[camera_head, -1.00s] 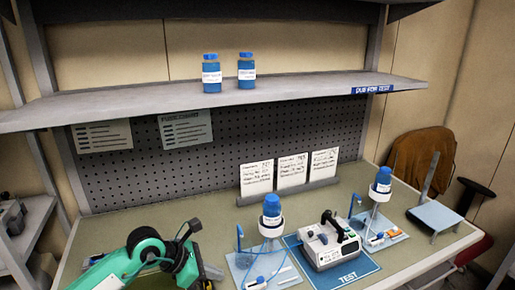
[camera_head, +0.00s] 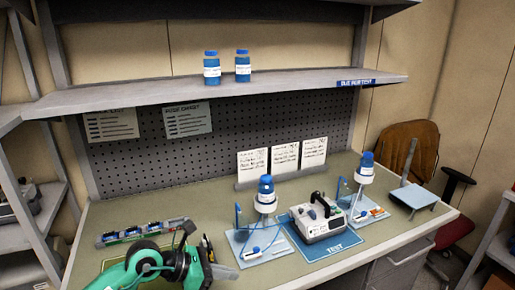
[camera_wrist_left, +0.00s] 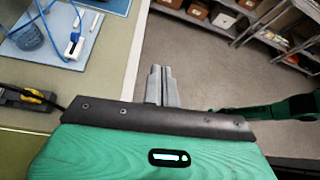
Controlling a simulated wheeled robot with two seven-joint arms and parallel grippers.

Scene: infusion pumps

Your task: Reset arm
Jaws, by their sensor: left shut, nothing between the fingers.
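My left arm reaches in from the lower left of the head view, and its gripper (camera_head: 222,272) is low over the front left of the bench. In the left wrist view the two grey fingers (camera_wrist_left: 161,80) are together with nothing between them. They lie in front of the floor, just right of the bench edge. A green arm part (camera_wrist_left: 280,108) that looks like my other arm shows at the right of that view. My right gripper is not seen.
The bench (camera_head: 205,205) holds a pump (camera_head: 318,220) on a blue TEST mat (camera_head: 340,250), two stands with blue-capped bottles, and a rail of small parts (camera_head: 145,232) behind my arm. A black and yellow tool (camera_head: 207,248) lies close by my gripper. Two bottles stand on the shelf (camera_head: 290,87).

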